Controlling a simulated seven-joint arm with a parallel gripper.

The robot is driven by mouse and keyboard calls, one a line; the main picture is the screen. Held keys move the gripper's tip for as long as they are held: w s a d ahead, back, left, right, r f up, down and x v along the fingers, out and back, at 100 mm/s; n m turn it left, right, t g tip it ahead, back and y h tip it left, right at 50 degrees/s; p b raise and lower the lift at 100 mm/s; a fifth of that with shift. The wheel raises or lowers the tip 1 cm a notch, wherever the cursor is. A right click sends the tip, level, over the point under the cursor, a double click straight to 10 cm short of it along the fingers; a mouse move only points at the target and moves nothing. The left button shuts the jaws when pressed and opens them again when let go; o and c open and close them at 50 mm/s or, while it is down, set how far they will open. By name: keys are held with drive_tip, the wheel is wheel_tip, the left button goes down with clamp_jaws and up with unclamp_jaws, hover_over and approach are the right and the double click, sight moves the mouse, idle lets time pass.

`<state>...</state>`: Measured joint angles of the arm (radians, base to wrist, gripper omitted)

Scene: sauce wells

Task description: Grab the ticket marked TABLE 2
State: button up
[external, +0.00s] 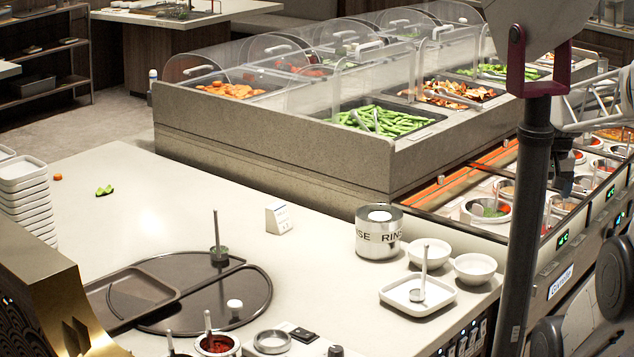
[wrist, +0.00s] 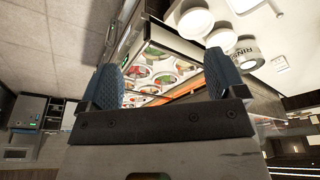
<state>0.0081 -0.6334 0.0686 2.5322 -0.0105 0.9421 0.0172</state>
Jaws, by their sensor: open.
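A small white folded ticket (external: 279,218) stands on the pale counter left of the steel RINSE pot in the external view. It has small dark marks, but I cannot read them at this size. In the external view my gripper (external: 564,182) is partly hidden at the right, over the sauce wells and well away from the ticket.
The RINSE pot (external: 379,233), white bowls (external: 475,269) and a square white dish (external: 418,296) stand right of the ticket. A dark round tray (external: 245,305) lies in front. The glass-covered food bar (external: 280,152) rises behind. Counter left of the ticket is mostly clear.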

drive_tip(key=w+a+f+m+t+y, duration=0.1)
drive_tip(key=w+a+m+y, duration=0.45)
drive_tip(key=w+a, duration=1)
drive_tip(key=w+a+f+m+y, duration=0.2)
drive_tip(key=w+a+m+y, duration=0.35)
drive_tip(key=w+a, duration=1)
drive_tip(key=w+a+f+m+t, duration=0.3)
drive_tip(key=w+a+f+m, duration=0.4)
drive_tip(key=w+a, duration=0.3)
drive_tip(key=m+t, duration=0.2)
drive_tip(key=m, duration=0.6)
approach(280, 206)
drive_tip(key=shift+w+a+f+h, duration=0.2)
drive_tip(key=shift+w+a, duration=0.15)
drive_tip(key=shift+a, duration=0.25)
drive_tip(key=shift+w+a+f+h, duration=0.1)
drive_tip(key=shift+w+a+f, duration=0.1)
drive_tip(key=shift+w+a, duration=0.25)
drive_tip(key=shift+a+f, duration=0.15)
drive_tip(key=shift+a, duration=0.05)
drive_tip(key=shift+x, duration=1.25)
